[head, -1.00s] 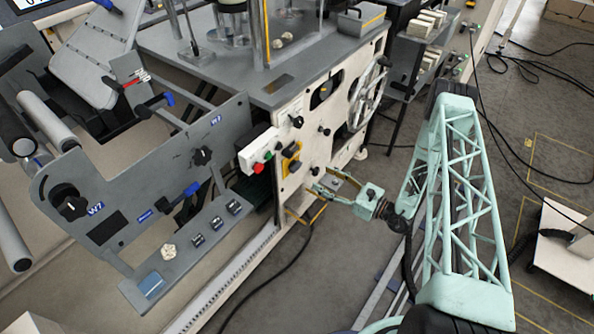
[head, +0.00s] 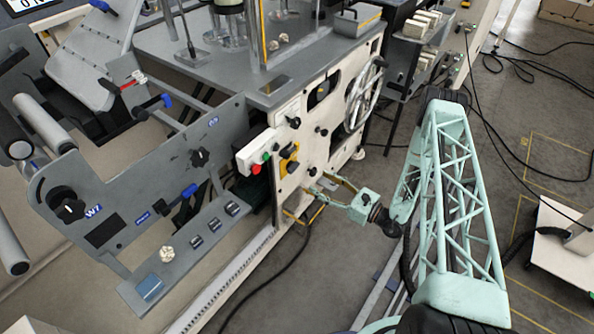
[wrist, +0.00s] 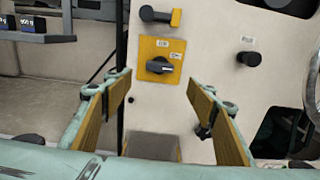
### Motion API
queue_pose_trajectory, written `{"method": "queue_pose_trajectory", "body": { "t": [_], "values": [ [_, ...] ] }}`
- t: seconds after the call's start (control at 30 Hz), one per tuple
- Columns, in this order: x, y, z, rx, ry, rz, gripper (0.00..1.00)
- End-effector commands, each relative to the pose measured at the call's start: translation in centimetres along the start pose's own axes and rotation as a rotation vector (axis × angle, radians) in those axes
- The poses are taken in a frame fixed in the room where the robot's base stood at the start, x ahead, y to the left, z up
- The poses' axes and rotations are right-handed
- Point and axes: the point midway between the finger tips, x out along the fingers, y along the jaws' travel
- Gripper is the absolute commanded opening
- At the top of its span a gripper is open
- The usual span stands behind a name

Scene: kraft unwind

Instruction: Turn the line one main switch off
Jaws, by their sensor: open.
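The main switch (wrist: 160,65) is a black rotary knob on a yellow plate, on the cream machine panel. In the wrist view it sits at top centre, beyond and above the gap between my fingers. In the head view the yellow plate (head: 289,155) shows partly, with its black knob. My gripper (wrist: 158,82) is open and empty, with wooden-faced fingers spread apart, pointing at the panel. In the head view my gripper (head: 325,187) is just in front of the panel, to the lower right of the switch. I cannot tell whether a fingertip touches the panel.
A handwheel (head: 363,95) stands farther right. Cables lie on the floor.

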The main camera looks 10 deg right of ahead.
Motion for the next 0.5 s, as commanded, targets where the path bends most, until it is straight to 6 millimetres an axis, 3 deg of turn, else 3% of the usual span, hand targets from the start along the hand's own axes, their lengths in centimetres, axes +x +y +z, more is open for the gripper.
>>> {"method": "queue_pose_trajectory", "body": {
  "t": [0.5],
  "values": [
    [4.6, 0.1, 0.0, -0.001, -0.001, 0.003, 0.52]
  ]
}}
